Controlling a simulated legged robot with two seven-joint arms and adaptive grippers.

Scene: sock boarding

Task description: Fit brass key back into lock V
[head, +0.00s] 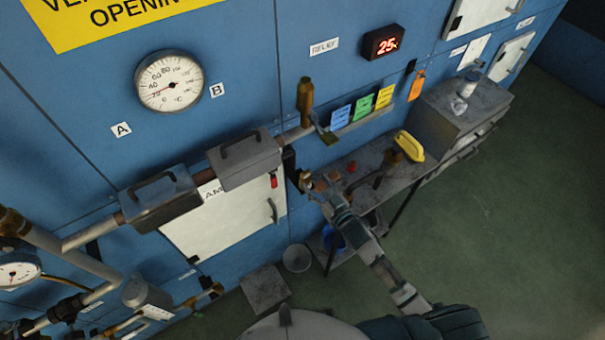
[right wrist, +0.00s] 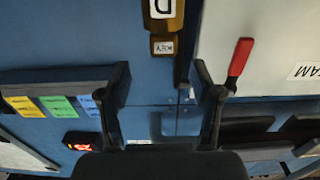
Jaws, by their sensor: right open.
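My right gripper (head: 320,184) is at the blue panel, just right of the white cabinet door. In the right wrist view its two fingers (right wrist: 162,88) are spread wide with nothing between them. A small brass piece with a label that seems to read KEY (right wrist: 163,46) is just beyond the fingertips, apart from them. It sits against a larger brass block with a white letter plate (right wrist: 164,9), cut off by the top edge. The plate looks like D; I cannot make out a V. In the head view these brass parts are small and partly hidden by the gripper. My left gripper is not in view.
A red lever (right wrist: 240,58) is close beside one finger, on the white door (head: 228,222). A pipe with a brass valve handle (head: 305,100) runs above the gripper. A grey bench (head: 345,178) with a yellow item (head: 410,146) is to the right. The floor further right is clear.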

